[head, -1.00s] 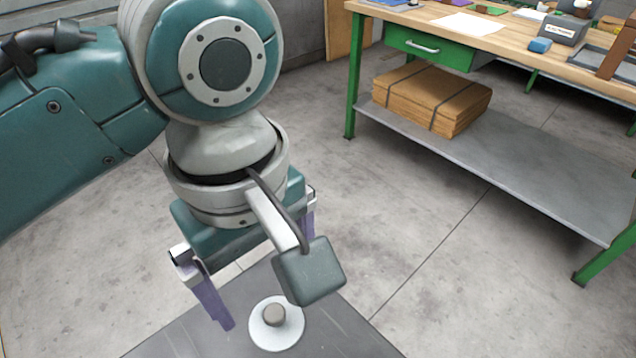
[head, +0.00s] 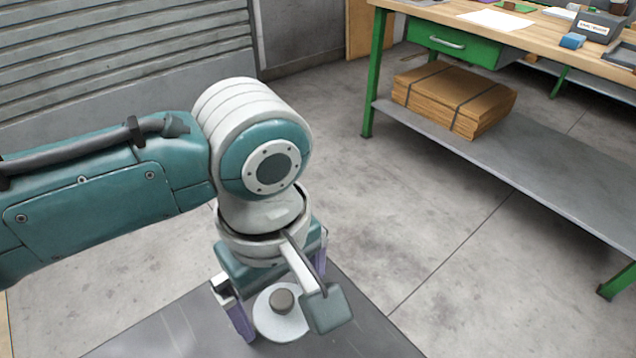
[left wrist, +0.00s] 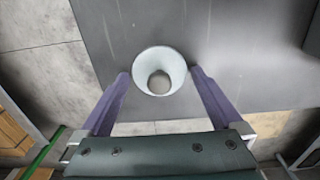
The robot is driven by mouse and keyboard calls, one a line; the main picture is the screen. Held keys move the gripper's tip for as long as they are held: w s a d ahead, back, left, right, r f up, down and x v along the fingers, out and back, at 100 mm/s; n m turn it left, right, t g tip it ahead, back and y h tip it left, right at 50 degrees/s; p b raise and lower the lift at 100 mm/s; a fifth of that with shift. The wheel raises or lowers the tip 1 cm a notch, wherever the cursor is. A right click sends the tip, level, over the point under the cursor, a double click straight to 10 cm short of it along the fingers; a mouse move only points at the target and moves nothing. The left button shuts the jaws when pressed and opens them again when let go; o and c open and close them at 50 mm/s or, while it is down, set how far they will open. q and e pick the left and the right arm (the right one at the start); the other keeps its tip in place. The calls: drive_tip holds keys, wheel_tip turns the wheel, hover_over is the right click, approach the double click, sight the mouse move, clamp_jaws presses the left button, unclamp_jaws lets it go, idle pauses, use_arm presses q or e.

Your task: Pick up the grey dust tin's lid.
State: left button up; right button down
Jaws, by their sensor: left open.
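A pale round lid (head: 281,318) with a darker grey knob (head: 283,300) shows above a dark grey tabletop (head: 160,335) in the head view. It also shows between the fingers in the left wrist view, as a pale round lid (left wrist: 144,72) with its knob (left wrist: 159,82). The tin's body is hidden. My left gripper (head: 283,305) points down over the lid, its purple fingers open. In the left wrist view my left gripper (left wrist: 160,73) has one fingertip on each side of the lid, close to its rim. My right gripper is not in view.
A green-framed workbench (head: 560,45) stands at the right, with papers and small items on top. A strapped cardboard stack (head: 455,97) lies on its grey lower shelf (head: 520,165). Bare concrete floor lies between it and the dark tabletop. A slatted shutter (head: 130,50) is behind.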

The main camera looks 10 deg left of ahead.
use_arm(q)
drive_tip(key=c, duration=1.1)
